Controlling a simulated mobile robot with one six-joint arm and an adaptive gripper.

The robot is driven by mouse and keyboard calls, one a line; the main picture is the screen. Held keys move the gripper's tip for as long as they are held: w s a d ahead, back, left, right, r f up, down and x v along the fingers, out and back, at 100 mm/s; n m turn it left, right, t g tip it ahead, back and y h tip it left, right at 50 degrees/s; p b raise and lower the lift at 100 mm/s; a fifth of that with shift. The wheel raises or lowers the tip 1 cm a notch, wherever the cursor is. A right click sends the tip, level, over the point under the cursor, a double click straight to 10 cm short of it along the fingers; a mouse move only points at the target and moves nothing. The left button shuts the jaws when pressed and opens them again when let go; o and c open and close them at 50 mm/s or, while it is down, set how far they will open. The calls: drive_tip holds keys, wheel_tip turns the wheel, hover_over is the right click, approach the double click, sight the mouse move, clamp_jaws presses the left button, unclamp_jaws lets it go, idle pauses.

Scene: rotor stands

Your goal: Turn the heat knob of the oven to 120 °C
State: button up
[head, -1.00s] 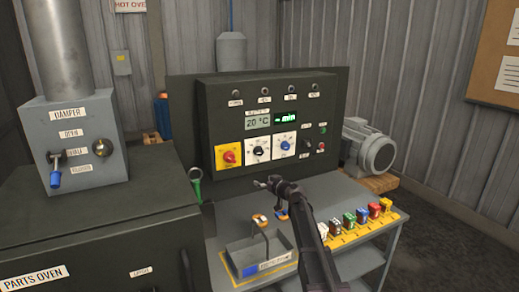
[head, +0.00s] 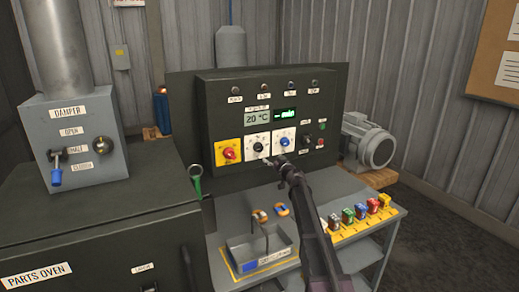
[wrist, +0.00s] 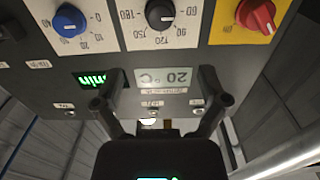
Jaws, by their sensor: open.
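The heat knob is the black knob (head: 258,147) on a white dial plate in the middle of the control panel, under the display reading 20 °C (head: 257,119). The wrist view shows the panel upside down, with this knob (wrist: 160,14) at the top edge, partly cut off, on a scale with 60 and 180 legible. I cannot tell its exact setting. My gripper (head: 271,161) is near the lower right of that dial plate. In the wrist view its two fingers (wrist: 158,92) are spread, with nothing between them, apart from the knob.
A red knob (head: 229,154) on yellow stands left of the black knob, and a blue knob (head: 284,142) stands right. A grey tray (head: 243,267) and a row of coloured blocks (head: 361,212) are on the bench below. The oven (head: 90,235) is at left.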

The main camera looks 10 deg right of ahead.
sight(260, 148)
drive_tip(key=x, duration=1.3)
drive_tip(key=c, duration=1.1)
